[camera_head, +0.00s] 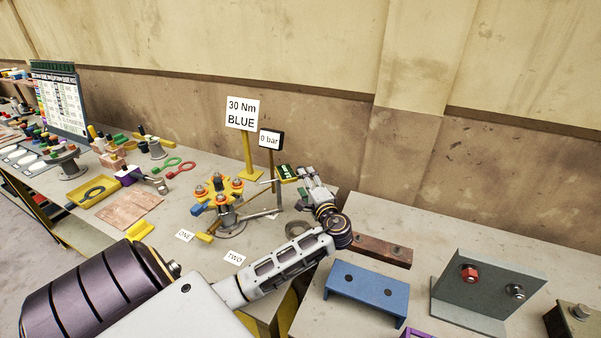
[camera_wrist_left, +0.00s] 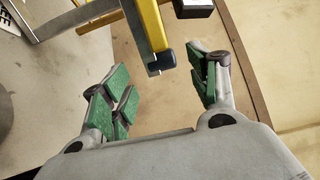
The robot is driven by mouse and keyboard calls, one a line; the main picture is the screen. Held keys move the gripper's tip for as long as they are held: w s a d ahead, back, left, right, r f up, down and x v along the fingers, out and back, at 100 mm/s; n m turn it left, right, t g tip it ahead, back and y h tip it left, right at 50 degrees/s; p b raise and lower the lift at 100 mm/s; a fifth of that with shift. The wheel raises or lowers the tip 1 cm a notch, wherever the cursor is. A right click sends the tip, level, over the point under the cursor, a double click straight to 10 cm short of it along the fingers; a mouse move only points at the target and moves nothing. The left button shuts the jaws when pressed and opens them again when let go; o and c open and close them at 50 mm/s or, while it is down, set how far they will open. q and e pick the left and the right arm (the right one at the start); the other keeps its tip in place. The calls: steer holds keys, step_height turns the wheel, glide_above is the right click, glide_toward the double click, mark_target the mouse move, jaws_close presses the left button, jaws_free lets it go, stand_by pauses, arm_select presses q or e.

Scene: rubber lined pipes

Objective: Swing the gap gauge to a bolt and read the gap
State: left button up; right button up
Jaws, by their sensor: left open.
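The yellow flange (camera_head: 228,188) with several orange-topped bolts stands on a grey pedestal on the left bench. Grey bars run beside it toward a post at its right. I cannot clearly tell which part is the gap gauge. My left gripper (camera_head: 292,176) is just right of the flange, near the post. In the left wrist view my left gripper (camera_wrist_left: 167,82) is open. My right gripper is out of view.
The "30 Nm BLUE" sign (camera_head: 242,113) and the "0 bar" display (camera_head: 270,139) stand behind the flange. Cards "ONE" (camera_head: 185,236) and "TWO" (camera_head: 235,257) lie in front. A blue block (camera_head: 367,293) and a grey bracket (camera_head: 510,270) occupy the right bench.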

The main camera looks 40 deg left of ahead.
arm_select(q)
steer(key=x, duration=0.5)
steer(key=shift+w+p, duration=0.1)
steer(key=shift+p, duration=0.2)
steer(key=shift+w+a, duration=0.15)
steer(key=shift+a, duration=0.3)
jaws_close()
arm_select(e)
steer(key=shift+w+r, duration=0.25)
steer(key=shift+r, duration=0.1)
